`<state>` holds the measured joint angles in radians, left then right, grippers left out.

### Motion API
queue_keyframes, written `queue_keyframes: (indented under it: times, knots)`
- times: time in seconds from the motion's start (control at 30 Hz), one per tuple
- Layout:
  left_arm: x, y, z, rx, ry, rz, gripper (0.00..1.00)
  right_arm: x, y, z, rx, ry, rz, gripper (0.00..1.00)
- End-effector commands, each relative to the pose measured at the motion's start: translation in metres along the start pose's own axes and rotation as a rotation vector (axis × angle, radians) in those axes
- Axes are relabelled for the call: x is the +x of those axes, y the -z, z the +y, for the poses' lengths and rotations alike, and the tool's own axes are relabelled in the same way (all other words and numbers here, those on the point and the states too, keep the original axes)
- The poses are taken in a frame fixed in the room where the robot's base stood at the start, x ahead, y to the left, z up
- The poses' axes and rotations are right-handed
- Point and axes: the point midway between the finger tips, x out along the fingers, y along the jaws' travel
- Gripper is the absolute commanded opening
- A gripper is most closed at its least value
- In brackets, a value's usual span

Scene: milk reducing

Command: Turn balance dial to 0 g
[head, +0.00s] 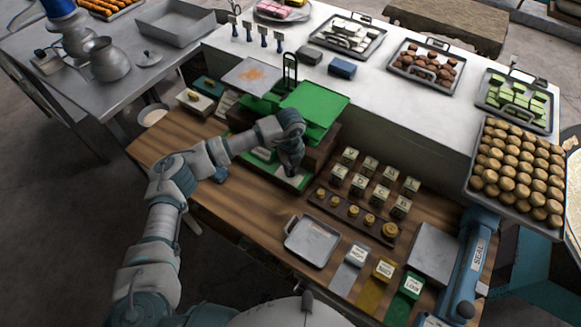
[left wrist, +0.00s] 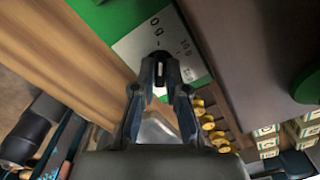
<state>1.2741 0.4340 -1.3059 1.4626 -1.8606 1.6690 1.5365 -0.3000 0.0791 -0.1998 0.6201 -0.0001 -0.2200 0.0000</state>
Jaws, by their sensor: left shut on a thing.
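The green balance (head: 315,103) stands at the back of the wooden bench, and its green front corner (left wrist: 205,80) shows in the left wrist view. On it is a white scale plate (left wrist: 140,42) with "0 g" and another gram mark that looks like "10 g". The small black dial (left wrist: 160,68) with a white line sits at the plate's lower edge. My left gripper (head: 293,168) reaches down over the balance's front; in the left wrist view its fingertips (left wrist: 159,88) are closed around the dial. The exact dial reading is unclear. I do not see my right gripper.
Several weights (head: 368,219) stand in a dark rack right of the balance, with rows of labelled blocks (head: 370,167) behind. A metal tray (head: 291,246) and coloured cards (head: 377,285) lie in front. A blue bar marked "SEAL" (head: 464,285) stands at right.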

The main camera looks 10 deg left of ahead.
Motion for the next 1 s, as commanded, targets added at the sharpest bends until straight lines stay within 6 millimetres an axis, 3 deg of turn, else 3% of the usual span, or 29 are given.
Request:
queue_keyframes:
  times: [0.3, 0.8, 0.83, 0.9, 1.0]
  knots:
    - [-0.0042, -0.0032, -0.0014, -0.104, 0.009, -0.008, 0.00, -0.0007, 0.0002, -0.0001, 0.000, 0.000, 0.000, 0.40]
    - [-0.0042, -0.0034, -0.0012, -0.120, 0.010, -0.008, 0.00, -0.0007, 0.0002, -0.0001, 0.000, 0.000, 0.000, 0.40]
    - [-0.0041, -0.0034, -0.0012, -0.120, 0.010, -0.008, 0.20, -0.0007, 0.0001, -0.0001, 0.000, 0.000, 0.000, 0.40]
    - [-0.0035, -0.0030, -0.0010, -0.119, 0.008, -0.007, 0.37, -0.0007, 0.0001, 0.0000, 0.000, 0.000, 0.000, 0.40]
    - [-0.0025, -0.0020, -0.0006, -0.117, 0.006, -0.005, 0.38, -0.0006, 0.0001, 0.0000, 0.000, 0.000, 0.000, 0.40]
